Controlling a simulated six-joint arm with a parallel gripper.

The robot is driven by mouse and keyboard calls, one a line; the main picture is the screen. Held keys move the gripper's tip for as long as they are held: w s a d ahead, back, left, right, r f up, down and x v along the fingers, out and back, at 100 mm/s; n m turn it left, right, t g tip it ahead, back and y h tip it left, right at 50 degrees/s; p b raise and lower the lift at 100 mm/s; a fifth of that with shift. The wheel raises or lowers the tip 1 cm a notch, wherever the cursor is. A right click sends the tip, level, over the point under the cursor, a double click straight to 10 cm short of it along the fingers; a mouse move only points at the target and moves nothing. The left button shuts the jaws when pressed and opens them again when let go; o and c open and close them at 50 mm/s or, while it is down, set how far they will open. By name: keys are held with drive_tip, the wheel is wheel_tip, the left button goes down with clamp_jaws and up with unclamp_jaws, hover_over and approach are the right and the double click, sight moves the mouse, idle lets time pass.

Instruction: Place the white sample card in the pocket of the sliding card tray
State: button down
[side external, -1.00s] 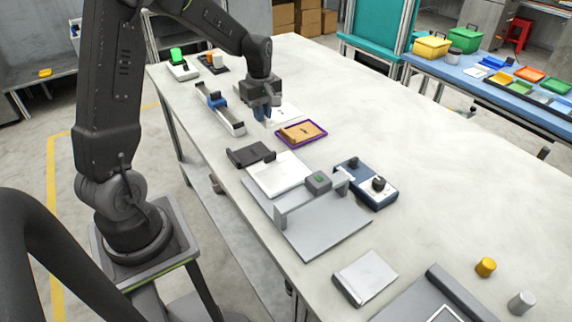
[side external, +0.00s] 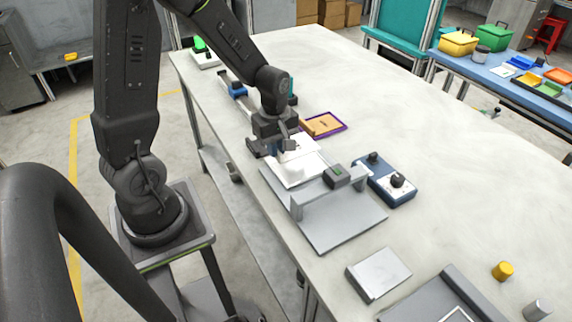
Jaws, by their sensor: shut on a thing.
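My gripper (side external: 288,150) points down over the near end of a row of fixtures and is shut on the white sample card (side external: 309,143), a thin sheet that is partly hidden by the jaws. Below it is a flat white plate (side external: 298,178), which looks like the sliding card tray. It lies at the back edge of a grey base with a bridge (side external: 318,190) that carries a dark block (side external: 337,176). The card is above or close to the plate; I cannot tell whether they touch. The pocket cannot be made out.
A grey-white block (side external: 378,274) lies in front. The table's right side is mostly clear.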

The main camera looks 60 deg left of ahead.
sight(285, 158)
drive_tip(key=shift+w+d+f, duration=0.75)
drive_tip(key=shift+d+f, duration=0.1)
drive_tip(key=shift+d, duration=0.1)
drive_tip(key=shift+f, duration=1.85)
drive_tip(key=shift+f, duration=0.1)
drive_tip(key=c, duration=1.2)
unclamp_jaws()
